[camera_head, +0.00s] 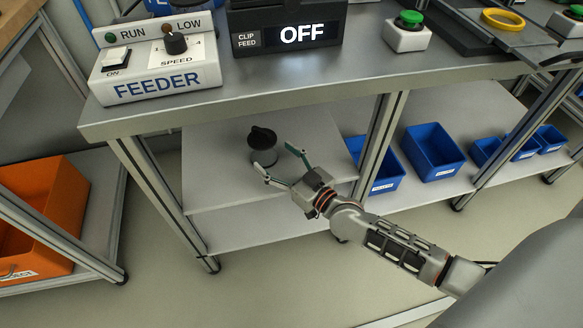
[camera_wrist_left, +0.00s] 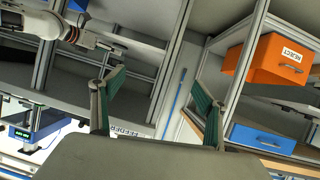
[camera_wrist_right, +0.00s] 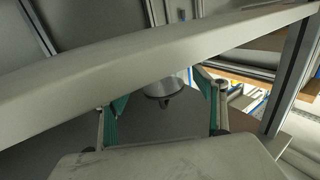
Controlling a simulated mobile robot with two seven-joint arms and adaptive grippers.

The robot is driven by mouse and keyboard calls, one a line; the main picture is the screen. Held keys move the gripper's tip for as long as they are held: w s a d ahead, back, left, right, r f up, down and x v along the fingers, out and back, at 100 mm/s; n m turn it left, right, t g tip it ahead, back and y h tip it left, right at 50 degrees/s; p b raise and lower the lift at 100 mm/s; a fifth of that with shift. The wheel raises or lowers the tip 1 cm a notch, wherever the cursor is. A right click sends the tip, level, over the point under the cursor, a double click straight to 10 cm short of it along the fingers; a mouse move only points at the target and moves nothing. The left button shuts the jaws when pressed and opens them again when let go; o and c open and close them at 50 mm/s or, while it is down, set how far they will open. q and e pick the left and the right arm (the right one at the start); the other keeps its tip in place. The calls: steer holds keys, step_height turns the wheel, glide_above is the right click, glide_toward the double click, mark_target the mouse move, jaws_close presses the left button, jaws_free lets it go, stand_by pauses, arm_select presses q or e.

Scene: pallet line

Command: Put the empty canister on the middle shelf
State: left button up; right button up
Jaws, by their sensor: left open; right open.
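The canister (camera_head: 265,157) is a small grey cylinder with a black knobbed lid. It stands upright on the middle shelf (camera_head: 212,177) under the metal bench. My right gripper (camera_head: 275,162) is open at the shelf, with its fingers pointing at the canister's near side. In the right wrist view the canister (camera_wrist_right: 162,89) shows between the two spread fingers, ahead of them and partly hidden by a pale beam. I cannot tell whether a finger touches it. My left gripper (camera_wrist_left: 157,88) is open and empty in the left wrist view, away from the canister.
The feeder box (camera_head: 157,60) and an OFF display (camera_head: 300,35) stand on the bench top above. Blue bins (camera_head: 433,150) sit on the shelf to the right. An orange bin (camera_head: 45,210) is at the left. Bench legs (camera_head: 382,130) flank the shelf; it is clear around the canister.

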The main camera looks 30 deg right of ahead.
steer(key=v, duration=0.4)
steer(key=shift+s+r+p, duration=0.15)
steer(key=shift+r+p, duration=0.05)
steer(key=shift+p, duration=0.15)
steer(key=shift+v, duration=0.85)
arm_select(q)
steer(key=shift+s+a+f+m+g, duration=0.3)
steer(key=shift+s+a+f+m, duration=0.1)
steer(key=shift+a+f, duration=0.15)
arm_select(e)
steer(key=shift+f, duration=0.15)
arm_select(q)
steer(key=shift+w+r, duration=0.25)
